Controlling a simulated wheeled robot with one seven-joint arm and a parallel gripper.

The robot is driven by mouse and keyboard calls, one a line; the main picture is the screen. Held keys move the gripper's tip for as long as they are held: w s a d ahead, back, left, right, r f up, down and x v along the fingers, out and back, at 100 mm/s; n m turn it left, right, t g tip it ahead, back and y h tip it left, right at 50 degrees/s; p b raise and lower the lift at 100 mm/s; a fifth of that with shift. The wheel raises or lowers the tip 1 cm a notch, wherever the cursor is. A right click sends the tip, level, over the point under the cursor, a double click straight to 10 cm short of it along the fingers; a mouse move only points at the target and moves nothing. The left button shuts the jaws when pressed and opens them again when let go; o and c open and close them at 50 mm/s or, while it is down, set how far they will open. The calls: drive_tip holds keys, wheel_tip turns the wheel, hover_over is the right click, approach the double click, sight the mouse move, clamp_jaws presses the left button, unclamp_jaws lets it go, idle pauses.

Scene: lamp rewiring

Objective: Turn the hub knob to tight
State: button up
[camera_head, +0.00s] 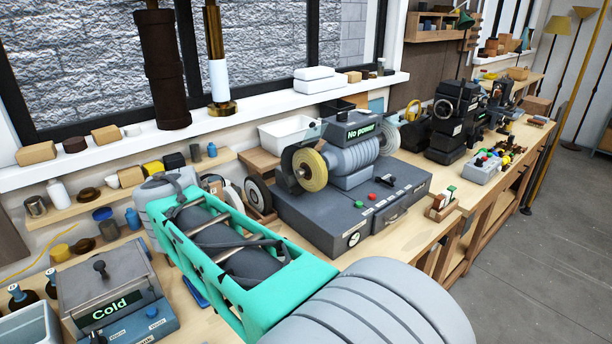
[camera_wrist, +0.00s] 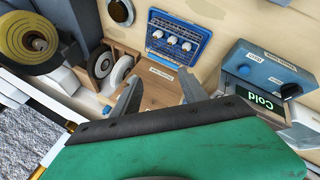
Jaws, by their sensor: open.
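In the wrist view my gripper (camera_wrist: 161,79) is open, with nothing between its two grey fingers. In the head view my own arm hides the fingers. The grinder (camera_head: 352,165) stands on the bench, with a yellow buffing wheel (camera_head: 313,178) on its left end. That wheel also shows at the upper left of the wrist view (camera_wrist: 18,32), apart from my gripper. A dark hub (camera_wrist: 39,44) is at its centre. No part is clearly readable as the hub knob, and I cannot tell its setting. The grinder's display (camera_head: 361,132) reads "No power".
A wooden rack holding spare wheels (camera_wrist: 112,67) lies just beyond my fingers. The box reading "Cold" (camera_head: 110,290) is at the lower left of the head view. A white bin (camera_head: 287,134) stands behind the grinder.

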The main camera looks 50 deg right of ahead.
drive_tip(key=w+d+r+n+g+h, duration=0.1)
drive_tip(key=w+d+n+h, duration=0.1)
drive_tip(key=w+d, duration=0.35)
drive_tip(key=w+d+n+h, duration=0.2)
drive_tip(key=w+d, duration=0.1)
drive_tip(key=d, duration=0.6)
drive_tip(key=n+g+h+b, duration=0.2)
drive_tip(key=n+g+h, duration=0.3)
drive_tip(key=n+h, duration=0.1)
approach(298, 173)
drive_tip(key=d, duration=0.2)
drive_tip(key=x, duration=0.5)
drive_tip(key=p+x, duration=0.1)
drive_tip(key=x, duration=0.1)
drive_tip(key=shift+f, duration=0.4)
clamp_jaws()
